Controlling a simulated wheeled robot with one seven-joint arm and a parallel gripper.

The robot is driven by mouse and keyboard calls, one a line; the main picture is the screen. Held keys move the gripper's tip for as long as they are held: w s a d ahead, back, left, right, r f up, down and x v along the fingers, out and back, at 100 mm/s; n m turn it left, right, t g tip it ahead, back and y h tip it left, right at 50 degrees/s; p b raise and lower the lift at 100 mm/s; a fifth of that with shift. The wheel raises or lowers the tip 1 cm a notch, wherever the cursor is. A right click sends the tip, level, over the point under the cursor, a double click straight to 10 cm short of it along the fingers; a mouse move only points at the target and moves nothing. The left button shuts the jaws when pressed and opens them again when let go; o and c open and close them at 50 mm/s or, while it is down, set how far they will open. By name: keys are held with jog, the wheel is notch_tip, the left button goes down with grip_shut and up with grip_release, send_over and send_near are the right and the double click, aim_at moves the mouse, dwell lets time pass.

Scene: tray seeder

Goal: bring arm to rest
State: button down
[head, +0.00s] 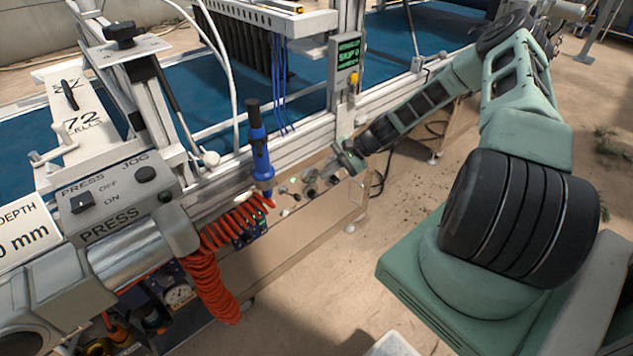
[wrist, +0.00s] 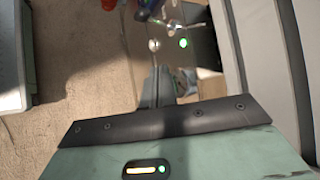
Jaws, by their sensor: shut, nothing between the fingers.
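My arm reaches from its base at the right of the head view, up to an elbow at the top right, then down and left toward the machine. My gripper (head: 324,174) is at the arm's far end, in front of the seeder's side below the rail. In the wrist view my gripper (wrist: 158,84) points up the picture, its narrow fingers together with nothing visible between them. The fingertips are small and hard to separate from the background in the head view.
The tray seeder (head: 300,150) fills the left and middle, with a blue belt (head: 400,38). A blue-handled tool (head: 259,150) hangs near a coiled orange hose (head: 215,265), left of my gripper. A small display (head: 347,52) stands above. Sandy floor (head: 400,210) lies open between machine and base.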

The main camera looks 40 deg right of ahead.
jog(key=shift+v, duration=0.8)
jog(key=s+a+r+n+g+h, duration=0.1)
jog(key=s+a+r+n+h, duration=0.2)
jog(key=s+a+r+n, duration=0.35)
jog(key=s+a+r+n+g+h, duration=0.1)
jog(key=s+a+r+n+h, duration=0.2)
jog(key=r, duration=0.7)
jog(key=s+a+r+n+g+h, duration=0.1)
jog(key=s+a+r+n+h, duration=0.1)
jog(key=s+a+r+n, duration=0.35)
jog(key=s+a+r+n+g+p, duration=0.1)
jog(key=s+a+r+n+p, duration=0.3)
jog(key=a, duration=0.6)
jog(key=s+a+r+n+g+p, duration=0.1)
jog(key=s+a+r+n+p, duration=0.2)
jog(key=s+a+r, duration=0.5)
jog(key=shift+s+a+r+n+y+p, duration=0.3)
jog(key=shift+a+r+n+p, duration=0.1)
jog(key=shift+a+r+p, duration=0.4)
jog(key=shift+a+f, duration=0.1)
jog(key=shift+f, duration=0.05)
